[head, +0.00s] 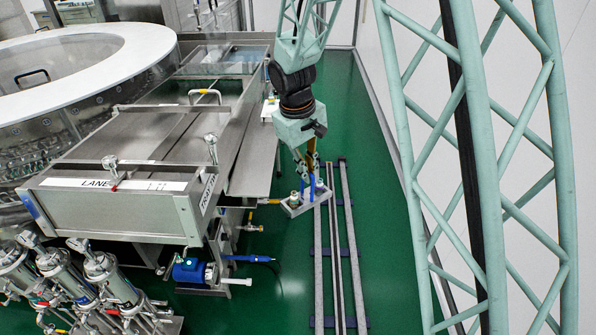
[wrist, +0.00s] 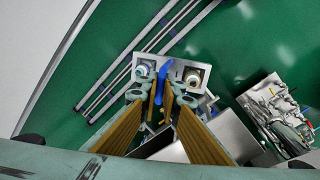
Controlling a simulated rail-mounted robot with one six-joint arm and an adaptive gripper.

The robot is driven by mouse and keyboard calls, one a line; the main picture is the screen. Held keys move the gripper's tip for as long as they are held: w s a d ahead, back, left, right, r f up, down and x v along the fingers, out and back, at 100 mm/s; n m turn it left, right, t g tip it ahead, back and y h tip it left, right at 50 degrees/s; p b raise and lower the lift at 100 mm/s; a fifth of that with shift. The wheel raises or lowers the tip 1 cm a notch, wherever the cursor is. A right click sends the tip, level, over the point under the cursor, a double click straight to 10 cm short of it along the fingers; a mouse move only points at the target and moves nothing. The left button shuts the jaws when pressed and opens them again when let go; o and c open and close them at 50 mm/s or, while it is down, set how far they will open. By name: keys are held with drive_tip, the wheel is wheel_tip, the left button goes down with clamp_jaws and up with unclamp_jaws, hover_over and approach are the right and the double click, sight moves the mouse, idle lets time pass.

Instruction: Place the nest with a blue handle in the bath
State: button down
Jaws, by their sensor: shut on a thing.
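The nest is a pale metal plate (head: 306,198) with round fittings and an upright blue handle (head: 312,184). My gripper (head: 312,163) is shut on the blue handle, and the nest hangs right of the steel tank, above the floor rails. In the wrist view the plate (wrist: 192,66) lies beyond my fingertips (wrist: 163,92), with the blue handle (wrist: 165,72) between them. The long steel tank (head: 105,208) is at the left, with lettering on its front and end. A basin (head: 225,62) with a bluish interior is farther back.
A yellow handle (head: 205,92) stands over the tank's middle. A pale plate (head: 269,108) sits by the tank's right edge. Metal cylinders (head: 110,275) and a blue pump (head: 190,270) are at lower left. Rails (head: 334,250) run along the green floor, otherwise clear there.

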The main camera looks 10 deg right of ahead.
sight(329, 190)
drive_tip(key=d+f+m, duration=0.2)
drive_tip(key=w+d+f+m+b, duration=0.1)
drive_tip(key=d+f, duration=0.1)
drive_tip(key=f, duration=0.1)
drive_tip(key=w+d+f+m+b, duration=0.1)
drive_tip(key=d+f+m, duration=0.1)
drive_tip(key=d, duration=0.1)
drive_tip(key=shift+f+m+g+h, duration=0.3)
drive_tip(key=shift+g, duration=0.1)
